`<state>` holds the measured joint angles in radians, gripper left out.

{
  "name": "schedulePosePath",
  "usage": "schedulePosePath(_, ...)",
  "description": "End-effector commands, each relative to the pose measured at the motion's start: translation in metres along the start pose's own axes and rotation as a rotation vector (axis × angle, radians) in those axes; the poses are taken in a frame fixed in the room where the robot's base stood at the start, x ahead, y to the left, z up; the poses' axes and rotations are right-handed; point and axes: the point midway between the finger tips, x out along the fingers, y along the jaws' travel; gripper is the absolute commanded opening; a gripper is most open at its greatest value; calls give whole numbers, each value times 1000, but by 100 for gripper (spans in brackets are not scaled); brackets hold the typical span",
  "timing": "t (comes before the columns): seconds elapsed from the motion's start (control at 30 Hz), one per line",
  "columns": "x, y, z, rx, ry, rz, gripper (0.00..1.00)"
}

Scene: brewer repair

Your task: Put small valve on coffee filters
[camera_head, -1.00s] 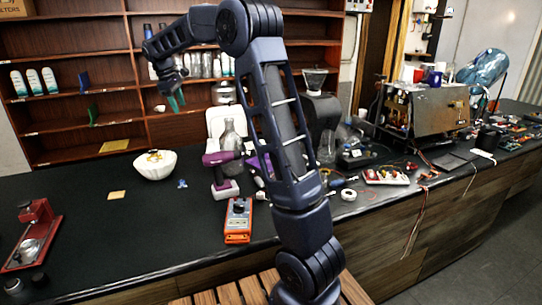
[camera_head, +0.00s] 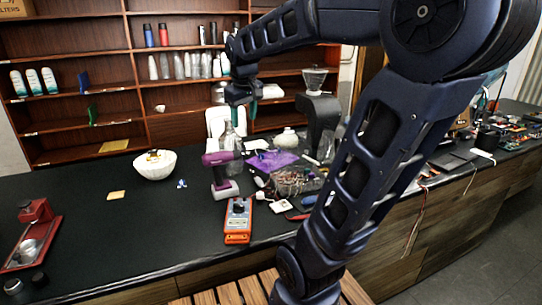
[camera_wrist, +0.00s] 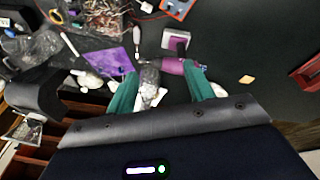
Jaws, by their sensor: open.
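The coffee filters (camera_head: 155,166) are a white fluted, bowl-shaped stack on the dark counter at left, with small yellow-brown bits inside. A small blue piece (camera_head: 182,184), perhaps the small valve, lies on the counter just right of them; it is too small to tell. My gripper (camera_head: 241,108) is raised above the back of the counter, right of both, with its teal fingers pointing down. In the wrist view my gripper (camera_wrist: 161,88) is open, with a clear bottle (camera_wrist: 149,76) showing between the fingers, apart from them. The right finger partly covers a white thing there.
A purple drill (camera_head: 222,172) stands near the bottle, behind an orange meter (camera_head: 238,220). A purple cloth (camera_head: 272,161) and tangled wires (camera_head: 292,182) lie to the right. A red device (camera_head: 34,235) is at far left. The counter around the yellow note (camera_head: 116,195) is clear.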

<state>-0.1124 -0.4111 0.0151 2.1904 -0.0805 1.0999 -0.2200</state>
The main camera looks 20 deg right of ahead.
Motion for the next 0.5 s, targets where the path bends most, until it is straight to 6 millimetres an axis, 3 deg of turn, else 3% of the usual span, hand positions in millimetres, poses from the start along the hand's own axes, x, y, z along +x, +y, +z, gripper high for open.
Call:
schedulePosePath(0.1,5,-3,42,93,35,-1,52)
schedulePosePath(0.3,22,-14,104,245,88,-8,52)
schedulePosePath(0.5,39,-24,142,350,125,-15,52)
